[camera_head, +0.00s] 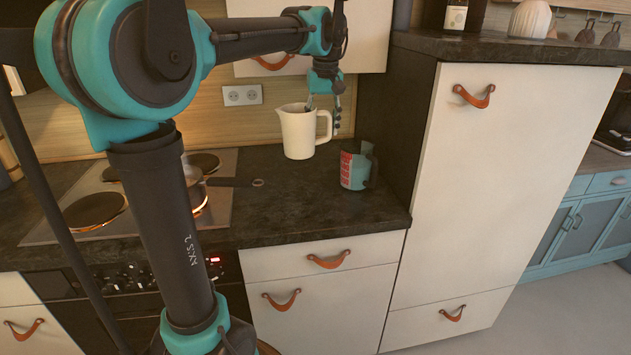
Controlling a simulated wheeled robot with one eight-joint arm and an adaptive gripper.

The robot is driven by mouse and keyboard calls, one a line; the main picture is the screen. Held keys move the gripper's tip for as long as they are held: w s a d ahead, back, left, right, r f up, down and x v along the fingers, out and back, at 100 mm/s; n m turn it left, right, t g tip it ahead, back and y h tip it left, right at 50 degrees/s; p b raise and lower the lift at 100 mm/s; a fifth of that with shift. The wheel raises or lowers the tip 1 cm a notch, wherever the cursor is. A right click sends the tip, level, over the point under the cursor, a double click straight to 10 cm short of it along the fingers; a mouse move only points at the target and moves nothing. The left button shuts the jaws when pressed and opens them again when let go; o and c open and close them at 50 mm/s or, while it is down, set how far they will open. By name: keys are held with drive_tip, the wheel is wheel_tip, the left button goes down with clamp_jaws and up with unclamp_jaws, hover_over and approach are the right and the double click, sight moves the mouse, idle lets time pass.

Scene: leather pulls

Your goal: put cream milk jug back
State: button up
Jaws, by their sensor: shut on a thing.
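The cream milk jug (298,135) is upright over the back of the dark countertop, with its spout to the left and its handle to the right. My gripper (324,108) comes down on it from above. One finger is at the rim and the other is just right of the handle. It is shut on the jug at its handle side. I cannot tell whether the jug's base touches the countertop (290,215).
A tall white cabinet (500,165) bounds the right side. The countertop front is clear.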

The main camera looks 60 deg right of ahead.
wheel_tip(320, 180, down, 15)
drive_tip(key=shift+f, duration=0.2)
idle(0.3)
drive_tip(key=shift+f, duration=0.1)
drive_tip(key=o, duration=1.6)
drive_tip(key=shift+c, duration=0.2)
wheel_tip(320, 180, up, 12)
drive_tip(key=s+a, duration=0.1)
